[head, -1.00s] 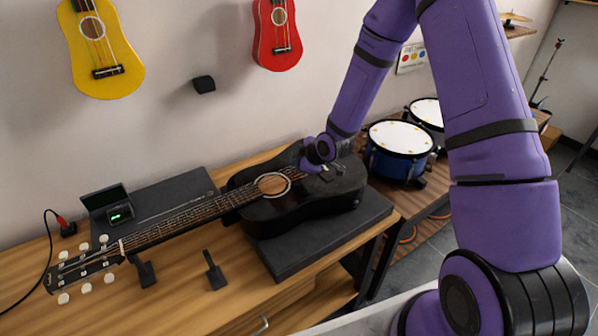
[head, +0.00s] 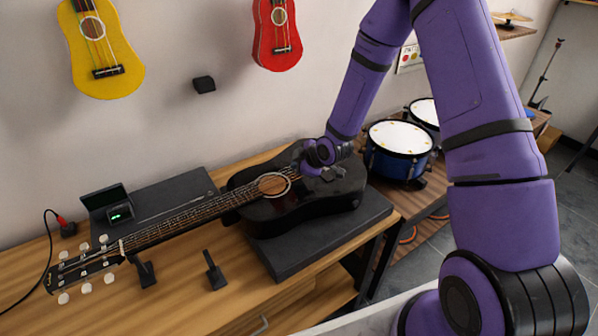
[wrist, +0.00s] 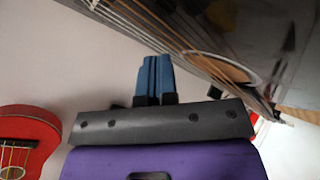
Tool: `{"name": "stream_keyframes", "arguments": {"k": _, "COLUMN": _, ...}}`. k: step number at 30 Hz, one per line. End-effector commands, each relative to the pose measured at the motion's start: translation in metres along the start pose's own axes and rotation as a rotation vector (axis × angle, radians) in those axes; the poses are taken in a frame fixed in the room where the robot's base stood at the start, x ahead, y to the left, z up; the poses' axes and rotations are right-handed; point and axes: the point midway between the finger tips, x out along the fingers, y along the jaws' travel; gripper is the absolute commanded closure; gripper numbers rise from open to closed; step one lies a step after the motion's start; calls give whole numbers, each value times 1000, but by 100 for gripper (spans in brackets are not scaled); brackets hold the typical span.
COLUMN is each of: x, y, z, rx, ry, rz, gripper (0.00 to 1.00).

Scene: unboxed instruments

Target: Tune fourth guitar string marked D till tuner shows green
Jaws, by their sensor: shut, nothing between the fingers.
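A black guitar (head: 310,205) lies on a dark padded stand on the wooden bench, its neck (head: 170,228) pointing left. The headstock (head: 82,268) carries several white tuning pegs at the lower left. A small tuner (head: 120,213) behind the neck has a lit green patch on its screen. My gripper (head: 335,172) is over the guitar body, right of the sound hole. In the wrist view its blue fingers (wrist: 154,78) are together and empty, close to the strings (wrist: 180,45). Which string is nearest, and whether the fingers touch it, I cannot tell. String markings are too small to read.
A yellow ukulele (head: 112,65) and a red one (head: 278,55) hang on the wall. Blue drums (head: 400,150) stand to the right.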

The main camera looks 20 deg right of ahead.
Motion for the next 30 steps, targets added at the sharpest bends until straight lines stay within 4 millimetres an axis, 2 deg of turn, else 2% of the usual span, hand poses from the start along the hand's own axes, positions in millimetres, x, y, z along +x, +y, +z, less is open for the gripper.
{"name": "stream_keyframes", "arguments": {"k": 13, "x": 2, "y": -1, "z": 1, "rx": 0, "ry": 0, "rz": 0, "gripper": 100}}
{"name": "stream_keyframes", "arguments": {"k": 30, "x": -8, "y": 6, "z": -6, "rx": 0, "ry": 0, "rz": 0, "gripper": 100}}
